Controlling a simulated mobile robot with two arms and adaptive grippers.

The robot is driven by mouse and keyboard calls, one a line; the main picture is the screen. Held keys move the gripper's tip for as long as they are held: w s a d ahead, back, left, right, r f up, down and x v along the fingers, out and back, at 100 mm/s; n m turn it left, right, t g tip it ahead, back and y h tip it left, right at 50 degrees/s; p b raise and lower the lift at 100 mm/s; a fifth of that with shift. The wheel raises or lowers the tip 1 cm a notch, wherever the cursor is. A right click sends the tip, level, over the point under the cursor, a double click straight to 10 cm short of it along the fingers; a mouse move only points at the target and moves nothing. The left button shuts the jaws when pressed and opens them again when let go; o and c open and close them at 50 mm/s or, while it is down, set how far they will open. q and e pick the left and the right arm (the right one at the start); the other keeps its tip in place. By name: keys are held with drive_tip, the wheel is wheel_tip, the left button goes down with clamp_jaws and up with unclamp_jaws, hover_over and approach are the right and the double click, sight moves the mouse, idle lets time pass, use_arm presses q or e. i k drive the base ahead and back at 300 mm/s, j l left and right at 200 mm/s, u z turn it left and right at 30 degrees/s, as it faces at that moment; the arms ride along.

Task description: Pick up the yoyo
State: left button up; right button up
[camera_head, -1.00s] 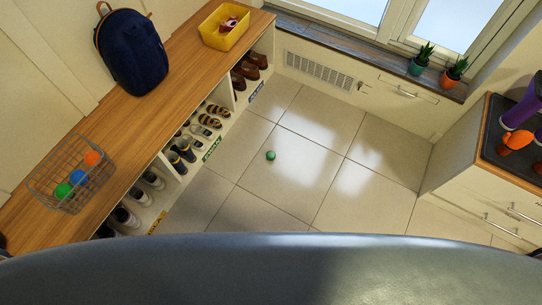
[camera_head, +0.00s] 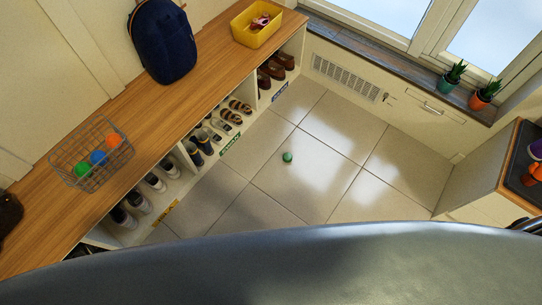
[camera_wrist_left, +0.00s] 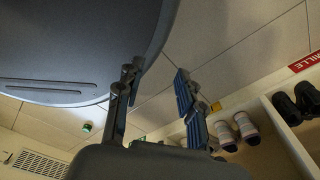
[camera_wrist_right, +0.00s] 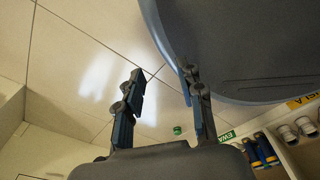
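A small round green object (camera_head: 287,157), which looks like the yoyo, lies on the tiled floor in the middle of the head view. It also shows small in the left wrist view (camera_wrist_left: 87,127) and in the right wrist view (camera_wrist_right: 177,130). My left gripper (camera_wrist_left: 156,80) is open, with nothing between its fingers. My right gripper (camera_wrist_right: 162,73) is also open and empty. Both grippers are well apart from the green object. In the head view, my own dark body covers the bottom, and the gripper fingers cannot be made out.
A wooden bench (camera_head: 150,120) with shoe cubbies runs along the left. It carries a wire basket (camera_head: 75,181) of coloured balls, a navy backpack (camera_head: 163,42) and a yellow bin (camera_head: 255,38). A dark-topped cabinet (camera_head: 497,190) stands at right. The floor around the green object is clear.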

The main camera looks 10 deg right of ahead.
sight(287, 157)
drive_tip(key=i+l+u, duration=0.15)
drive_tip(key=l+u, duration=0.15)
drive_tip(key=l, duration=0.15)
drive_tip(key=i+l+u, duration=0.1)
drive_tip(key=l+u, duration=0.5)
drive_tip(key=l, duration=0.3)
drive_tip(key=i, duration=0.05)
